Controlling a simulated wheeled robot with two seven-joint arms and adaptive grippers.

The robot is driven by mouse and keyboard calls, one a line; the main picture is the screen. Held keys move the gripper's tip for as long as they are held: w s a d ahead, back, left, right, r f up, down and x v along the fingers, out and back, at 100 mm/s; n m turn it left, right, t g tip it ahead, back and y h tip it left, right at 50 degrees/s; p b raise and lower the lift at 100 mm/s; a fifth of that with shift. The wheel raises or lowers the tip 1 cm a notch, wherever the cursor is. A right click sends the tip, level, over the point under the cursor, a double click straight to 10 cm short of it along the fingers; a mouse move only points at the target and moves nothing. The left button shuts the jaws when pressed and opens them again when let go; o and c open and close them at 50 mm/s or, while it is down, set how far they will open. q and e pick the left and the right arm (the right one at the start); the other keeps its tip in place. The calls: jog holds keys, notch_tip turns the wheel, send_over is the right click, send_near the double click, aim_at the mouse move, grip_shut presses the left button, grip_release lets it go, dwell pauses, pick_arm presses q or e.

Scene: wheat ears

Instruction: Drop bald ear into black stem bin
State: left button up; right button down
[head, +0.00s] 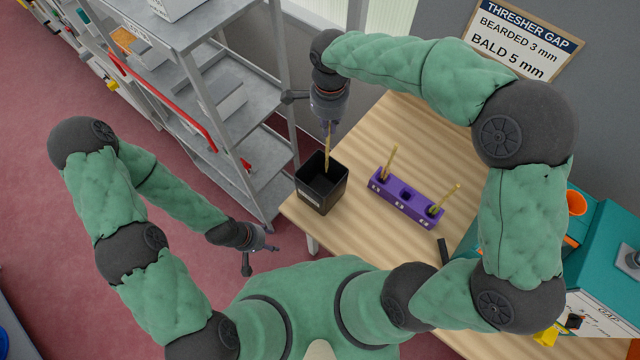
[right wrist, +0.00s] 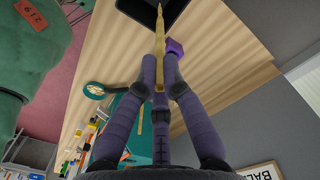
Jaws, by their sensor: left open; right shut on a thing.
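My right gripper (head: 328,118) is shut on a straw-coloured ear (head: 328,147), which points down over the black stem bin (head: 335,202). The ear's lower tip is at the bin's opening; I cannot tell how far inside it is. In the right wrist view the ear (right wrist: 159,42) sticks out past the fingertips (right wrist: 160,80), with no long bristles visible, and the black bin (right wrist: 140,8) is partly cut off at the top. My left gripper (head: 261,258) is open and empty, low and left of the table.
A purple rack (head: 408,208) on the wooden table (head: 440,150) holds two more upright ears (head: 390,162) (head: 443,200), with an empty hole between them. A teal machine (head: 610,235) stands at right. A grey shelf cart (head: 235,120) stands left of the table. A sign (head: 515,40) is behind.

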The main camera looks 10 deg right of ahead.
aim_at(328, 138)
jog(key=shift+f+b, duration=1.5)
jog(key=shift+f, duration=1.15)
jog(key=c, duration=1.3)
grip_release()
notch_tip(328, 138, up, 12)
jog(key=shift+r, duration=0.1)
